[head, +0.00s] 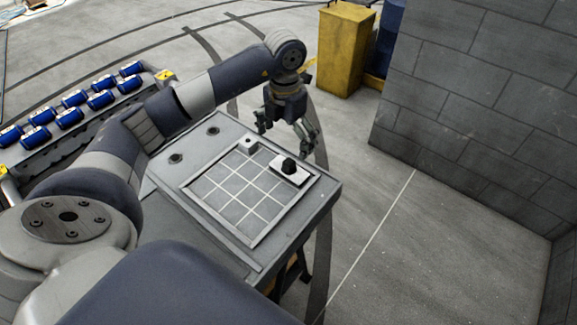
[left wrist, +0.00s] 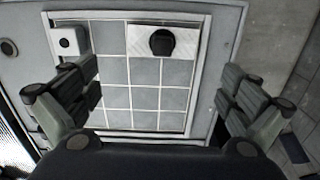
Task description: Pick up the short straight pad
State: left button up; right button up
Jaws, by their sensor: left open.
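A white rectangular pad (head: 299,178) with a black knob lies on the gridded board (head: 222,222), at its right corner in the head view. In the left wrist view the pad (left wrist: 140,40) is at the top of the grid, between the lines of my fingers. A small white square piece (head: 252,141) with a dark spot sits at another corner of the board; it also shows in the left wrist view (left wrist: 68,46). Which one is the short straight pad I cannot tell for certain. My left gripper (head: 285,131) is open and empty, above the table's far edge. My right gripper is not in view.
The grey table (head: 170,215) carries the board and has two dark round fittings near its far left edge. A rack of blue cylinders (head: 75,98) stands to the left. A yellow bin (head: 345,50) and a grey block wall (head: 480,90) are beyond. The floor right of the table is clear.

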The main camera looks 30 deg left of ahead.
aim_at(289, 161)
pick_arm(q)
notch_tip(289, 161, down, 5)
jog(key=shift+r+p, duration=0.2)
jog(key=shift+p, duration=0.2)
jog(key=f, duration=0.1)
jog(key=f+p, duration=0.1)
jog(key=f, duration=0.1)
jog(key=w+f+p, duration=0.1)
jog(key=shift+d+f, duration=0.25)
jog(key=shift+f, duration=0.45)
jog(key=shift+c, duration=0.6)
